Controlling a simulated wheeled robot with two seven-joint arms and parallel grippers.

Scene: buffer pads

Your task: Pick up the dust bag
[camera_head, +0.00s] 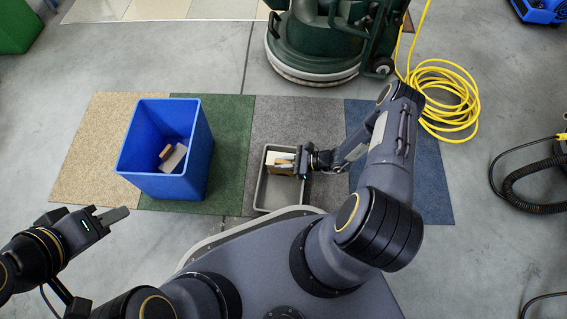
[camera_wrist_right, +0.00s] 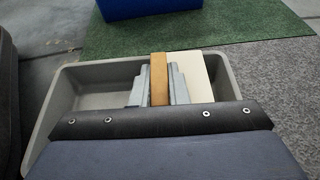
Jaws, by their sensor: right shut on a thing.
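A tan, narrow item (camera_wrist_right: 159,79), which I take to be the dust bag, stands in the grey tray (camera_wrist_right: 66,95) in the right wrist view. My right gripper (camera_wrist_right: 159,84) has a finger on each side of it and is shut on it. A cream flat piece (camera_wrist_right: 193,68) lies just right of the fingers. In the head view my right gripper (camera_head: 287,164) reaches into the tray (camera_head: 270,194) from the right. Its fingers hide part of the contents. My left gripper (camera_head: 113,216) is left of my base, apart from everything; its finger gap does not show.
A blue bin (camera_head: 160,182) holding a grey-white piece (camera_head: 174,158) and a brown piece (camera_head: 166,151) stands left of the tray. A green floor machine (camera_head: 315,45) stands behind. Yellow cable (camera_head: 455,95) coils at right. Coloured carpet squares lie beneath the containers.

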